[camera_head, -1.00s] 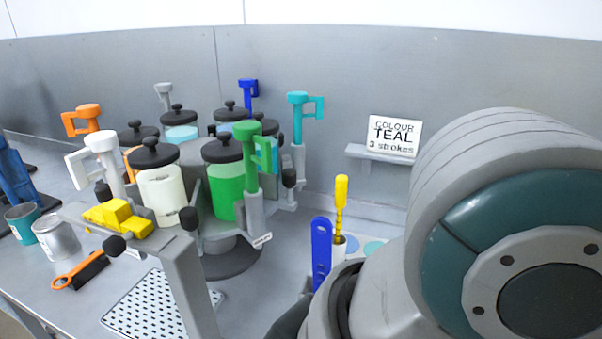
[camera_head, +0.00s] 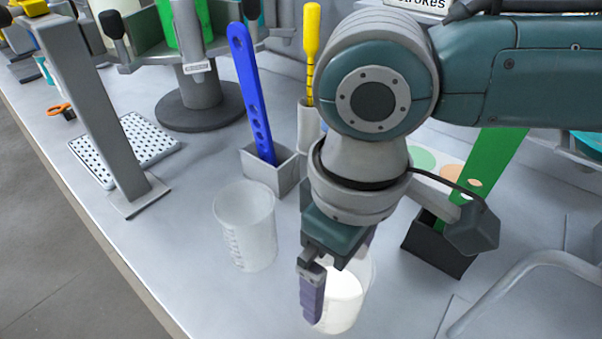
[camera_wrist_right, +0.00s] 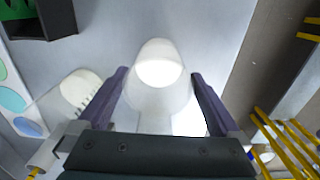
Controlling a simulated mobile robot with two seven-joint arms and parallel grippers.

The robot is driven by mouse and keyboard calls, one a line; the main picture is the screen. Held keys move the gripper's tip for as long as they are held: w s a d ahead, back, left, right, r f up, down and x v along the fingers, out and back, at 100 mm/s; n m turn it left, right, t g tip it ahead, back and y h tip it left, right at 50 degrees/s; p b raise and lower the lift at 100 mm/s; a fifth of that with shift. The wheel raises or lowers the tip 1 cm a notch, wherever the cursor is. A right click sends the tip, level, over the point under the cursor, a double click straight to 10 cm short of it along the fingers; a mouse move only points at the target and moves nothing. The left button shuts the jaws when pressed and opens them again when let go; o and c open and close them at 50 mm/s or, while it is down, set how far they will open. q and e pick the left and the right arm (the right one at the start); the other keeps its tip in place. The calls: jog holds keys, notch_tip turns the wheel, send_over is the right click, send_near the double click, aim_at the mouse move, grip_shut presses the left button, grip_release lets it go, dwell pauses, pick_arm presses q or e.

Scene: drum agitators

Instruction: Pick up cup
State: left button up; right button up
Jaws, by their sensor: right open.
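A translucent cup with white contents (camera_head: 345,303) stands on the bench at the lower middle of the head view. My right gripper (camera_head: 328,292) is open and points down at this cup, with one purple finger in front of its left side. In the right wrist view the cup (camera_wrist_right: 160,92) shows between the two spread fingers (camera_wrist_right: 159,90), with a visible gap on each side. A second translucent cup (camera_head: 246,228) with graduation marks, seemingly empty, stands to its left. My left gripper is not in view.
A blue perforated paddle (camera_head: 252,95) stands in a grey holder (camera_head: 268,172) behind the cups. A yellow-handled tool (camera_head: 311,50) stands in a white holder. A green paddle (camera_head: 487,165) stands in a dark box (camera_head: 437,245) to the right. Bare bench lies left of the cups.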

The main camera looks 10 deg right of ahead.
aim_at(335, 291)
notch_tip(335, 291, down, 5)
jog(key=shift+r, duration=0.1)
jog(key=c, duration=1.2)
